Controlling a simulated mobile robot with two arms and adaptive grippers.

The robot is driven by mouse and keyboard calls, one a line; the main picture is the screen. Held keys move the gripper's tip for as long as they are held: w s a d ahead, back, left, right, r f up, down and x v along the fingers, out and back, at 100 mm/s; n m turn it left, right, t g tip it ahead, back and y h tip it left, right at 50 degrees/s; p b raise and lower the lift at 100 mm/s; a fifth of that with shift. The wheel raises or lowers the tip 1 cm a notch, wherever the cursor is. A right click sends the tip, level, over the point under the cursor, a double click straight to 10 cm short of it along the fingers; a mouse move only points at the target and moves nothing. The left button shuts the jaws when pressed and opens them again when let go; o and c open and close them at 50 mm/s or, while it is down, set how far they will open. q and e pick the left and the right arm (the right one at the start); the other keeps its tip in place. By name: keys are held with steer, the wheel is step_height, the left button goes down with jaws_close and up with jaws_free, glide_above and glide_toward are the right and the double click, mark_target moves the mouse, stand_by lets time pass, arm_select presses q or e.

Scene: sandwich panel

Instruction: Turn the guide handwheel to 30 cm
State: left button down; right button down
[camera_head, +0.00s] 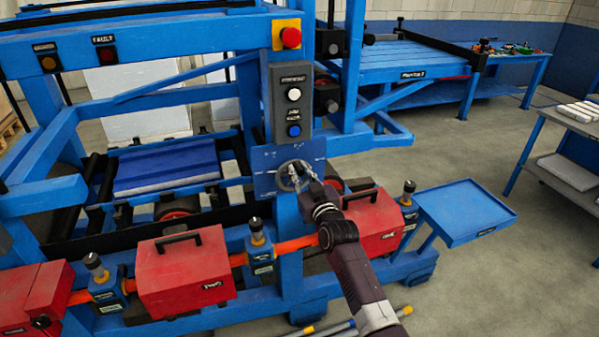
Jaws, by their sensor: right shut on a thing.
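The guide handwheel (285,180) is a small dark wheel on a blue plate (264,182) fixed to the machine's front post. The plate carries small marks around the wheel, too small to read. My right gripper (298,172) is at the wheel, shut on its rim or grip; the fingers cover part of the wheel, so the exact contact and the pointer setting cannot be told. My right arm comes up from the bottom of the picture. My left gripper is not in view.
Above the wheel are a grey button box (292,100) and a red emergency stop (290,38). Red boxes (183,272) with handles line the machine's front below. A blue side tray (466,211) stands to the right. Open floor lies further right.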

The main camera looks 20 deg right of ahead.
steer(key=shift+d+m, duration=0.1)
steer(key=shift+m, duration=0.2)
steer(key=d+f+m+b, duration=0.2)
steer(key=f+m+b, duration=0.1)
steer(key=m, duration=0.7)
steer(key=d+f+m+b, duration=0.2)
steer(key=f+m+b, duration=0.1)
steer(key=m, duration=0.7)
steer(key=shift+d+f, duration=0.25)
steer(key=shift+f, duration=0.15)
steer(key=c, duration=1.8)
jaws_free()
steer(key=shift+w, duration=0.1)
steer(key=shift+r, duration=0.2)
steer(key=s, duration=1.2)
steer(key=shift+d, duration=0.2)
